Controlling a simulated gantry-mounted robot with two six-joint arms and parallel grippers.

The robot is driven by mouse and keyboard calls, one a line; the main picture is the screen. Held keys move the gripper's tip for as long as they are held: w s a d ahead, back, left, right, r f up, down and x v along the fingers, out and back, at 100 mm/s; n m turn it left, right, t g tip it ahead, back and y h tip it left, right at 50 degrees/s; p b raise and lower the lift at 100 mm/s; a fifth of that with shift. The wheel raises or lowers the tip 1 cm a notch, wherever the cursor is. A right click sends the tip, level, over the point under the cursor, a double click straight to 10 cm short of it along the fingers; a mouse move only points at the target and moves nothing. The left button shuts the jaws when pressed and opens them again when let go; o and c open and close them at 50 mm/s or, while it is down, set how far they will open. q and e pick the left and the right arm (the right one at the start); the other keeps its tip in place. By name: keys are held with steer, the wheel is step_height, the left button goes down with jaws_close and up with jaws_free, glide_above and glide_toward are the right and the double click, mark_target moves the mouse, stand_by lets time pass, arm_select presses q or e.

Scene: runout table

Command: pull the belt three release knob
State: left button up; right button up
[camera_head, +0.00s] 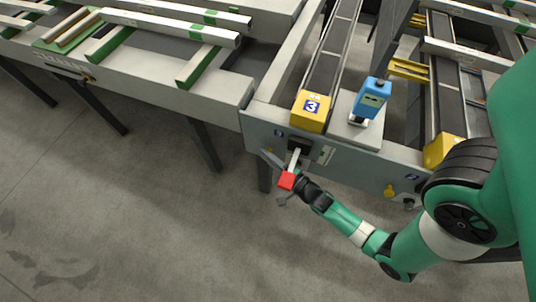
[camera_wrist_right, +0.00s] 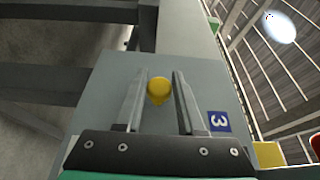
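The belt three release knob (camera_wrist_right: 158,90) is a round yellow knob on a grey panel, beside a blue label marked 3 (camera_wrist_right: 219,121). My right gripper (camera_wrist_right: 160,73) is open, with one finger on each side of the knob and visible gaps to both. I cannot tell how deep the knob sits between the fingers. In the head view my right gripper (camera_head: 281,156) is at the grey front panel below the yellow belt end block marked 3 (camera_head: 311,111); the knob cannot be made out there. My left gripper is not in view.
Another yellow knob (camera_head: 390,190) sits on the same panel farther right, below another yellow end block (camera_head: 442,150). A blue device (camera_head: 371,98) stands on the table right of belt three. Green and white bars (camera_head: 170,25) lie on the table at left.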

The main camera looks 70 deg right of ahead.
steer(key=o, duration=0.4)
steer(key=shift+a, duration=0.15)
steer(key=p+v, duration=0.5)
steer(key=v, duration=0.6)
steer(key=shift+s+a, duration=0.1)
steer(key=shift+s, duration=0.15)
